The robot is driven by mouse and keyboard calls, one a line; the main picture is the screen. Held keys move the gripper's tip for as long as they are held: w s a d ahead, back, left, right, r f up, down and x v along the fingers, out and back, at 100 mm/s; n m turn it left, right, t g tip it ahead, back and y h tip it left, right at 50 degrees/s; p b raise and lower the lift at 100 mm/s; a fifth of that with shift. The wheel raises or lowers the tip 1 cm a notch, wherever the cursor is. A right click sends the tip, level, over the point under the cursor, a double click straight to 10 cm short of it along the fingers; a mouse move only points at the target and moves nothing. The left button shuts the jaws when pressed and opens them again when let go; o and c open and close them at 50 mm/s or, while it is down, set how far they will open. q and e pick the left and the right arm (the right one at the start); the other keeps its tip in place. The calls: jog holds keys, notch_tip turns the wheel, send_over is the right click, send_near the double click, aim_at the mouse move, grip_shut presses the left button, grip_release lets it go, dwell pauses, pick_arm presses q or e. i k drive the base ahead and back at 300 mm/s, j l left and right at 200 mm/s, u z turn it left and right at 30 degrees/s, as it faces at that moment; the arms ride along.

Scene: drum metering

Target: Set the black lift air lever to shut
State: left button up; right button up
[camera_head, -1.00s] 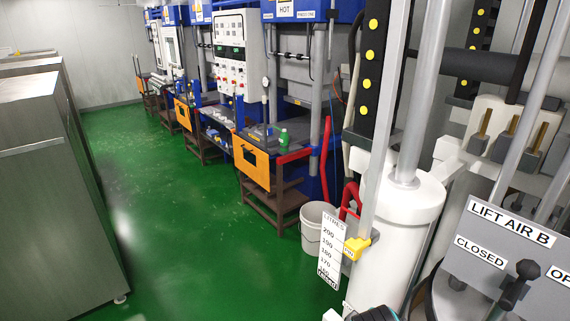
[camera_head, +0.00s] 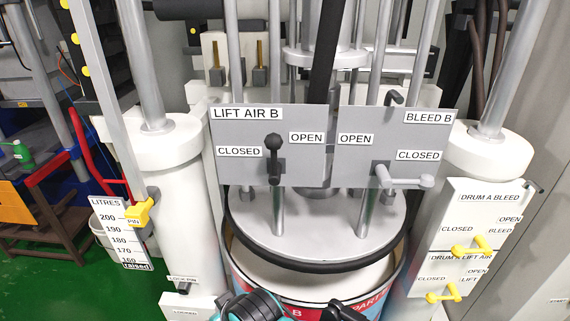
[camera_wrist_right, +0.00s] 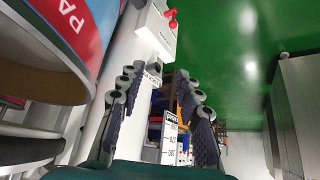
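The black lift air lever (camera_head: 274,158) is on the grey LIFT AIR B panel (camera_head: 232,172) in the head view. Its round black knob is up, and the lever stands about upright between the CLOSED label on the left and the OPEN label on the right. No gripper touches it. My right gripper (camera_wrist_right: 160,98) is open and empty in the right wrist view, its two ridged fingers apart. Teal and black parts of mine (camera_head: 248,306) show at the bottom edge of the head view, below the panel and before the drum. My left gripper cannot be made out.
A BLEED B panel (camera_head: 350,170) with a grey lever (camera_head: 405,180) is right of the lift air panel. Below are a round follower plate (camera_head: 320,235) and a drum (camera_head: 365,296). White columns flank them. Yellow levers (camera_head: 470,246) are at right, and a yellow pin (camera_head: 140,210) at left.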

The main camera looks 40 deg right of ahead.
aim_at(273, 141)
jog(key=z, duration=1.55)
jog(key=k+l, duration=0.05)
